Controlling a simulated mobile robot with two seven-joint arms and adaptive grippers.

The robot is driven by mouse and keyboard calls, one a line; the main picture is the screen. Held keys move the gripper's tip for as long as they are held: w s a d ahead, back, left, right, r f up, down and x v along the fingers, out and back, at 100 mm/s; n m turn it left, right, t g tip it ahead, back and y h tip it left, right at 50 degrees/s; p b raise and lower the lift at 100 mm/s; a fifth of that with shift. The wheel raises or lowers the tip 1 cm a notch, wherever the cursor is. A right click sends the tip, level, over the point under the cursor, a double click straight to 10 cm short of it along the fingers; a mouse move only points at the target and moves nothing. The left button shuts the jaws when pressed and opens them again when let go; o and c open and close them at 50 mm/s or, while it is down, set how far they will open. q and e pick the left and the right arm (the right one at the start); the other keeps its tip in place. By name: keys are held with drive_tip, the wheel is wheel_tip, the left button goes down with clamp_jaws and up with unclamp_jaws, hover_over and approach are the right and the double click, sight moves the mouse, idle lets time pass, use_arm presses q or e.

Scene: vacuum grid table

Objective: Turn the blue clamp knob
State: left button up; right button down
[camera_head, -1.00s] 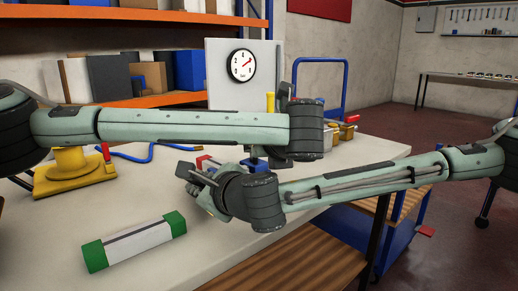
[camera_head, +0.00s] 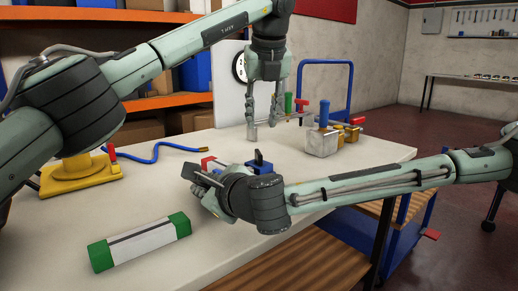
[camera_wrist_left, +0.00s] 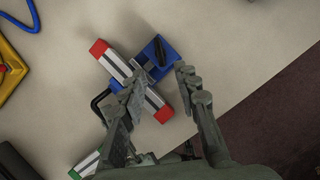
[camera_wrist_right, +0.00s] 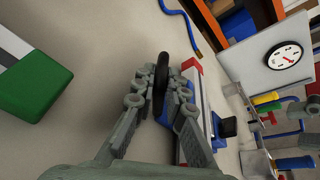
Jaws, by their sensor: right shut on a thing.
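A blue clamp block (camera_head: 259,167) with a dark knob stands near the table's middle. In the left wrist view, the dark knob (camera_wrist_left: 160,49) sits on the blue block, beside a white bar with red ends (camera_wrist_left: 131,76). My left gripper (camera_head: 262,122) is open and points down, above and behind the block in the head view. Its fingers (camera_wrist_left: 163,93) are apart with nothing held. My right gripper (camera_head: 194,180) is low at the bar; in the right wrist view its fingers (camera_wrist_right: 160,95) are shut on a black handle (camera_wrist_right: 161,76). The grasp is partly hidden in the head view.
A green-ended white block (camera_head: 140,243) lies at the front of the table (camera_head: 190,270). A yellow base (camera_head: 80,176) and a blue hose (camera_head: 155,152) are at left. A metal box (camera_head: 320,142) with coloured handles stands behind, near a gauge panel (camera_head: 229,75).

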sight(259, 152)
use_arm(q)
drive_tip(key=x, duration=1)
drive_tip(key=shift+w+a, duration=0.1)
clamp_jaws()
